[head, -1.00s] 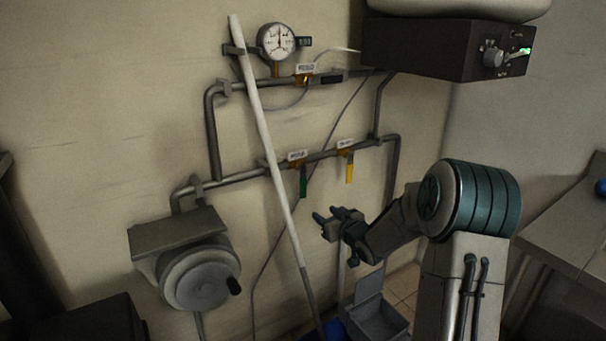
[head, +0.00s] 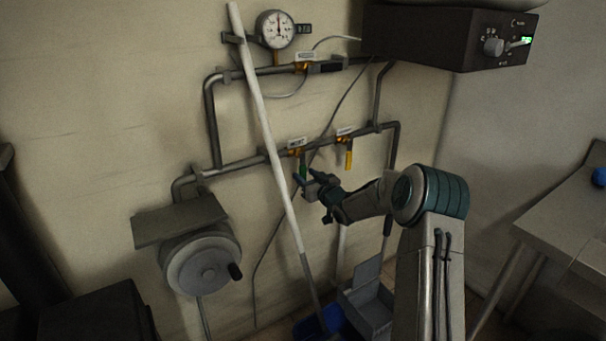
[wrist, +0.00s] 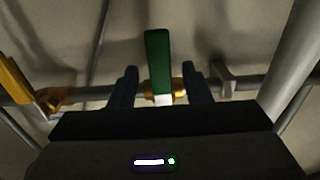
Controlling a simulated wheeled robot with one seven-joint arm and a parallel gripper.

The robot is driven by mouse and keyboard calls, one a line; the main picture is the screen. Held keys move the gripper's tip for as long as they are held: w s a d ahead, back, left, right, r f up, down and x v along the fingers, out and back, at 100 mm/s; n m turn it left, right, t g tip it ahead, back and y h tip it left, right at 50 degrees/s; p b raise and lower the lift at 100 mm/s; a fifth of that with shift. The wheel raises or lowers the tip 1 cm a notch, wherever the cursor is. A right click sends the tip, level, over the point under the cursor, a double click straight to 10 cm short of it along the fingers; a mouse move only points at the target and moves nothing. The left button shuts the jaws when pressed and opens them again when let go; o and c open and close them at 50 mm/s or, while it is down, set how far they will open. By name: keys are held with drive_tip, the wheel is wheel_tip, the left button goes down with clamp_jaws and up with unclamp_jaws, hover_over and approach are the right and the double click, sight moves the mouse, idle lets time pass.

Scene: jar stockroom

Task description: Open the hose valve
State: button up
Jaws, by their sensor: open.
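Several valves sit on the wall pipes, with small label plates too blurred to read, so I cannot tell which is the hose valve. A green-handled valve (head: 303,167) is on the lower pipe, its handle hanging down across the pipe. A yellow-handled valve (head: 349,160) hangs to its right. A black-handled valve (head: 327,67) on the upper pipe lies along the pipe. My gripper (head: 306,178) is open at the green handle. In the wrist view, the green handle (wrist: 157,58) shows between my two fingers (wrist: 159,84); contact is not clear.
A white pole (head: 263,125) leans across the pipes just left of the green valve. A pressure gauge (head: 276,30) is above. A grey crank wheel (head: 203,262) is lower left, and a dark control box (head: 430,38) hangs upper right. An open grey bin (head: 368,300) stands below.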

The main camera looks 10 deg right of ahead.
drive_tip(key=shift+x, duration=1.2)
clamp_jaws()
